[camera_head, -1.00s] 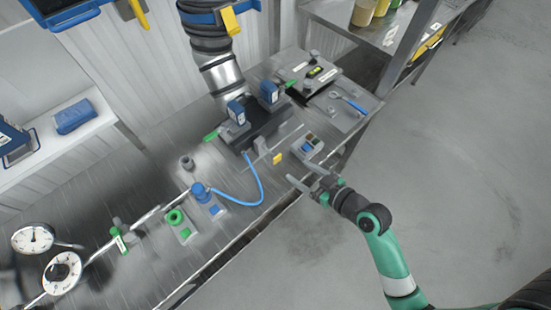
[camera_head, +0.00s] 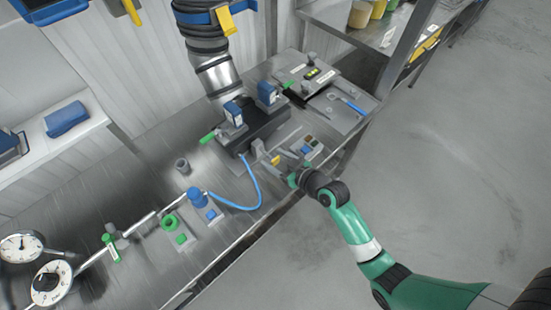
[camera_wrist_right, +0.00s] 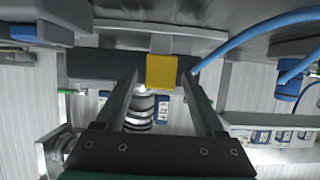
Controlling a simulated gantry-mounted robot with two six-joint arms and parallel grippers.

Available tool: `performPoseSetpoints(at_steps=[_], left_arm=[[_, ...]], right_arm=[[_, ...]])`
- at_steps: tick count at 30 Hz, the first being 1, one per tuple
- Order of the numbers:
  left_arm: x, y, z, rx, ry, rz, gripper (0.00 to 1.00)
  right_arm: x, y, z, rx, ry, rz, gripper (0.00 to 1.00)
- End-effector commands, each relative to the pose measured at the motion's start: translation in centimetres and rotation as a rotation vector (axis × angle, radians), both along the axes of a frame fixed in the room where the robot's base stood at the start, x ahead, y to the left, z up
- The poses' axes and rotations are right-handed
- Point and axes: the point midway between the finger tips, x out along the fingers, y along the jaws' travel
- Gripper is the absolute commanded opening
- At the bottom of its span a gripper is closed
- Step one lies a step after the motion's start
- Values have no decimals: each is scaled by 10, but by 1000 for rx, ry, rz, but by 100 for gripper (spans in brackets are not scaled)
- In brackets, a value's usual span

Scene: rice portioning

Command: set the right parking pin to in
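My right gripper (camera_head: 284,162) is over the front edge of the bench, beside a small yellow block (camera_head: 275,160) on a grey bracket in front of the dark twin-headed device (camera_head: 262,125). In the right wrist view the gripper's two fingers (camera_wrist_right: 160,84) are spread apart. The yellow block (camera_wrist_right: 161,72) shows between their tips, with no clear contact. Green handles stick out at the device's left (camera_head: 208,137) and right (camera_head: 288,85). I cannot tell for sure which part is the right parking pin or how it is set. My left gripper is not in view.
A blue hose (camera_head: 257,190) loops near the gripper from a blue-capped fitting (camera_head: 197,197). Green-ringed fitting (camera_head: 170,222) and dial gauges (camera_head: 48,280) are at left. The floor on the right is clear.

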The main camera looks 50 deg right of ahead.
Motion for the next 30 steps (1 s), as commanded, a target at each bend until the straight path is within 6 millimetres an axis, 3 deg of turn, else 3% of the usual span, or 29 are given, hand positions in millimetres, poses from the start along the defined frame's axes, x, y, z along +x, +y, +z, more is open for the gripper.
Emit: performPoseSetpoints(at_steps=[2,11,30], left_arm=[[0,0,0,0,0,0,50],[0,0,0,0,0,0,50],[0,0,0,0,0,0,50]], right_arm=[[0,0,0,0,0,0,55],[0,0,0,0,0,0,0],[0,0,0,0,0,0,0]])
